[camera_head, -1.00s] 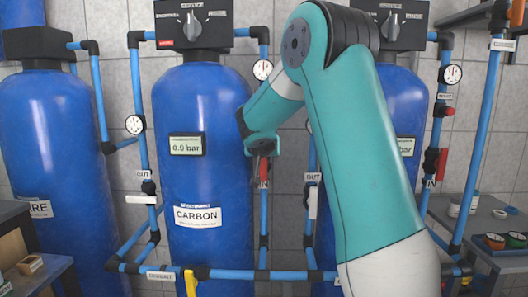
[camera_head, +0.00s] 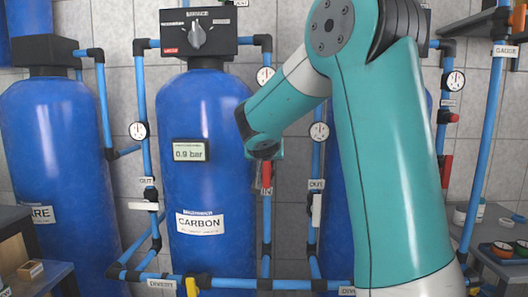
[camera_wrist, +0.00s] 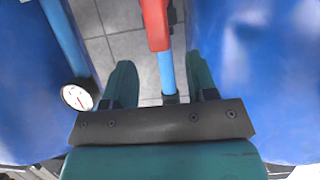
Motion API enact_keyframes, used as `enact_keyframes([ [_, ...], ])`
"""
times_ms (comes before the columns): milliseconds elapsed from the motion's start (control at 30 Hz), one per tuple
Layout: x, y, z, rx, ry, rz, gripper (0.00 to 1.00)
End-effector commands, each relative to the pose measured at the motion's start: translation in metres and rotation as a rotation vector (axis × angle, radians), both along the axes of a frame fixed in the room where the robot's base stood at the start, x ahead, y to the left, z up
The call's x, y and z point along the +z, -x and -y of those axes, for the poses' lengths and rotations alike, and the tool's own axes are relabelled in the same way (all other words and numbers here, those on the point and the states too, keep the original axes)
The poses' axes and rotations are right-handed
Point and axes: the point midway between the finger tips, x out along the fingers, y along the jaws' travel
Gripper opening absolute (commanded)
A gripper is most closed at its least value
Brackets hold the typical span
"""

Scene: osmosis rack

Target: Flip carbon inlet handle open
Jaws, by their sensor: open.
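The blue CARBON tank (camera_head: 195,180) stands in the middle of the head view. On the pipe to its right, above the IN label, the red carbon inlet handle (camera_head: 266,174) hangs straight down along the pipe. My gripper (camera_head: 265,155) is at the top of this handle, partly hidden by my wrist. In the wrist view, the red handle (camera_wrist: 156,25) and blue pipe run between the two teal fingers of my gripper (camera_wrist: 163,72). The fingers are spread apart, one on each side. I cannot tell whether either touches the handle or pipe.
A pressure gauge (camera_wrist: 77,97) sits left of my fingers in the wrist view. Blue tanks flank the gap on both sides. A white handle (camera_head: 143,206) is on the OUT pipe, and a yellow one (camera_head: 191,286) is on the low pipe.

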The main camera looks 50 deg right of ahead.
Motion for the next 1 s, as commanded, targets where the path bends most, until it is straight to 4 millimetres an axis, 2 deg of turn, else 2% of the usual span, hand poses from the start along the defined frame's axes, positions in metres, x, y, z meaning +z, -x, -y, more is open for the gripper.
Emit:
enact_keyframes([
  [33,0.004,0.007,-0.011,0.006,0.001,0.004,0.52],
  [200,0.021,0.034,-0.042,0.006,0.001,0.004,0.52],
  [433,0.038,0.059,-0.072,0.005,0.0,0.001,0.52],
  [633,0.043,0.069,-0.082,0.002,-0.001,-0.002,0.52],
  [1000,0.044,0.069,-0.082,0.001,0.0,-0.003,0.52],
])
